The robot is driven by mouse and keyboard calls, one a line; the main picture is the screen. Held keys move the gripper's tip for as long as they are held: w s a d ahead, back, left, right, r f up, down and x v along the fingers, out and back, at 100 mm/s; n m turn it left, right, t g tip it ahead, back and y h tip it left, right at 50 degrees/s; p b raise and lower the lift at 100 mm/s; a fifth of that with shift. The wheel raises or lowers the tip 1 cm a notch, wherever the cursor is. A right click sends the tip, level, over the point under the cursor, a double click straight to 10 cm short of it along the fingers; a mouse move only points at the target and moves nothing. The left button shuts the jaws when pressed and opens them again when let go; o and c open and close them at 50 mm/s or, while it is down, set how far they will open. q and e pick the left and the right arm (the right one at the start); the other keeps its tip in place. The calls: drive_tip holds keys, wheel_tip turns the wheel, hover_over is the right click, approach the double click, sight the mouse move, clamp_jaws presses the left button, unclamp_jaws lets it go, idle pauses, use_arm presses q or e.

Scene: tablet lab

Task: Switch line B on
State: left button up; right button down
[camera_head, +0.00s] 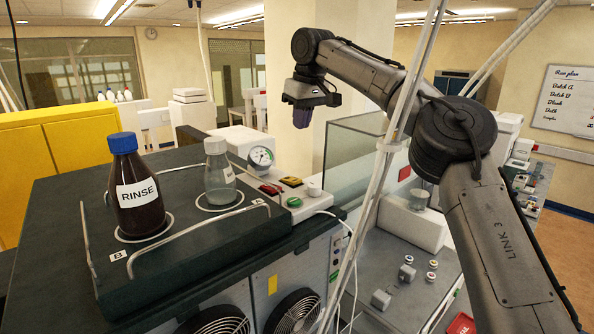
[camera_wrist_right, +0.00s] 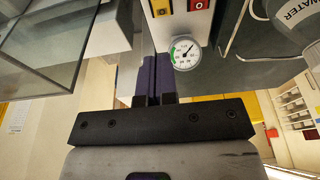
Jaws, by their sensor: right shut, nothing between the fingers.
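A light control box (camera_head: 302,214) stands behind the bottle deck in the head view. It carries a red switch (camera_head: 271,189), a yellow switch (camera_head: 291,181), a small green part (camera_head: 294,202) and a pale knob (camera_head: 314,188). A dial gauge (camera_head: 261,157) stands beside them. My right gripper (camera_head: 299,112) hangs above and behind the box, touching nothing. Its purple fingers (camera_wrist_right: 152,80) are shut and empty. The wrist view shows the gauge (camera_wrist_right: 185,52) and a red switch marked 0 (camera_wrist_right: 200,4). My left gripper is out of view.
A clear bottle (camera_head: 219,177) stands near the box, and metal rails (camera_head: 205,231) edge the deck (camera_head: 70,210). Glass panels (camera_head: 355,155) stand right of the box. Pale cables hang in front of my right arm. Small knobs (camera_head: 407,272) sit on the lower right bench.

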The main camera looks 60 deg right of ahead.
approach(296, 180)
drive_tip(key=x, duration=0.3)
drive_tip(key=p+x, duration=0.1)
drive_tip(key=x, duration=0.1)
drive_tip(key=shift+w+d+f, duration=0.15)
drive_tip(key=shift+w, duration=0.25)
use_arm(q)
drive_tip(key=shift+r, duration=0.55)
use_arm(e)
drive_tip(key=shift+s+f, duration=0.1)
drive_tip(key=shift+f, duration=0.7)
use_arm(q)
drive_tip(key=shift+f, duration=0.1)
